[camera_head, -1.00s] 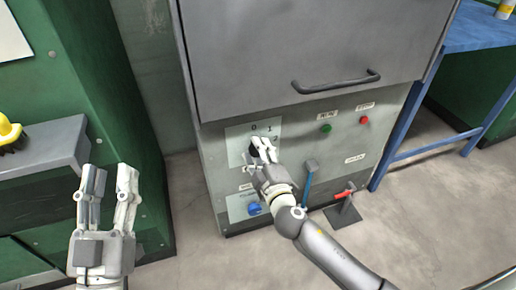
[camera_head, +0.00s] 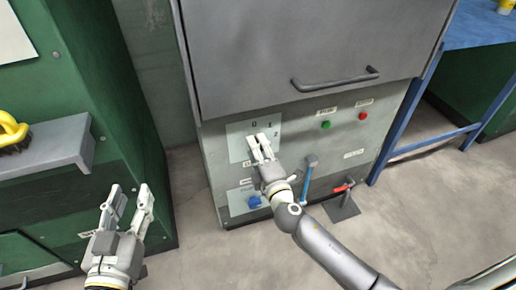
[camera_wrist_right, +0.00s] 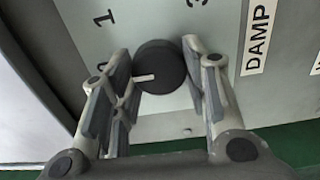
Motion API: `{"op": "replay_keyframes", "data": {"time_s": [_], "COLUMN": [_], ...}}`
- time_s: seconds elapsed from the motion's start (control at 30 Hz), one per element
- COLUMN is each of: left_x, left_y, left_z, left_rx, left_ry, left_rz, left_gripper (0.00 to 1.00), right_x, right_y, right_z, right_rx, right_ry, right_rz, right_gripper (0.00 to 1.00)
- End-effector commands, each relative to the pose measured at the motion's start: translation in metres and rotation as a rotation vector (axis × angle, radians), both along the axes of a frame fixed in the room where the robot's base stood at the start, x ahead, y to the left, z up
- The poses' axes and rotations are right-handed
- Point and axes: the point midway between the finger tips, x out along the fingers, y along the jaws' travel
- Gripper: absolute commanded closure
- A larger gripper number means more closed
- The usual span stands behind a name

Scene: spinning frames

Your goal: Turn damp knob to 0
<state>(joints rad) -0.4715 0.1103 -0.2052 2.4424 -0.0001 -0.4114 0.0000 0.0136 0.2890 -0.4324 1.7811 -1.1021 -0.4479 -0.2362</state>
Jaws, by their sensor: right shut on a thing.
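The damp knob (camera_wrist_right: 160,66) is a round black dial with a short white pointer mark, beside a DAMP label (camera_wrist_right: 257,38) in the right wrist view. The mark points left in that view, towards the side of a partly covered digit that looks like the 0. My right gripper (camera_wrist_right: 158,72) has its fingers on either side of the knob and is shut on it. In the head view my right gripper (camera_head: 262,146) covers the knob on the pale dial plate (camera_head: 236,143), below the digits. My left gripper (camera_head: 131,192) is open and empty at lower left.
A blue knob (camera_head: 254,202) sits below the dial plate. A blue-handled lever (camera_head: 307,180), a red-handled lever (camera_head: 343,188), and green (camera_head: 326,125) and red (camera_head: 362,116) buttons are to the right. A drawer handle (camera_head: 336,80) is above. A yellow brush (camera_head: 12,132) lies on the left shelf.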

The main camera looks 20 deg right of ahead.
Motion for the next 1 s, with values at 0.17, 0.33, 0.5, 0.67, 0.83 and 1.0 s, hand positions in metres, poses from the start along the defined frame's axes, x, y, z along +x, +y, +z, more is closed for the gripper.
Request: {"op": "replay_keyframes", "data": {"time_s": [0.17, 0.33, 0.5, 0.67, 0.83, 1.0], "left_x": [0.000, 0.000, 0.000, 0.000, 0.000, 0.000], "left_y": [0.000, 0.000, 0.000, 0.000, 0.000, 0.000], "left_z": [0.000, 0.000, 0.000, 0.001, 0.000, 0.000], "left_rx": [0.000, 0.000, 0.000, 0.000, 0.001, 0.000], "left_ry": [0.000, 0.000, -0.001, -0.001, -0.002, -0.002], "left_rz": [0.000, 0.000, 0.000, 0.000, 0.000, 0.000], "left_gripper": [0.60, 0.60, 0.60, 0.60, 0.60, 0.60], "right_x": [-0.001, -0.001, 0.000, 0.000, -0.004, -0.022], "right_y": [0.001, 0.001, 0.001, 0.001, 0.000, 0.000], "right_z": [-0.001, -0.001, -0.001, -0.001, -0.001, -0.002], "right_rx": [-0.002, -0.002, -0.001, 0.000, 0.000, 0.001], "right_ry": [0.001, 0.002, 0.001, 0.001, 0.001, 0.004], "right_rz": [0.003, 0.003, 0.002, 0.001, 0.001, 0.001], "right_gripper": [0.82, 0.50, 0.37, 0.37, 0.37, 0.37]}}
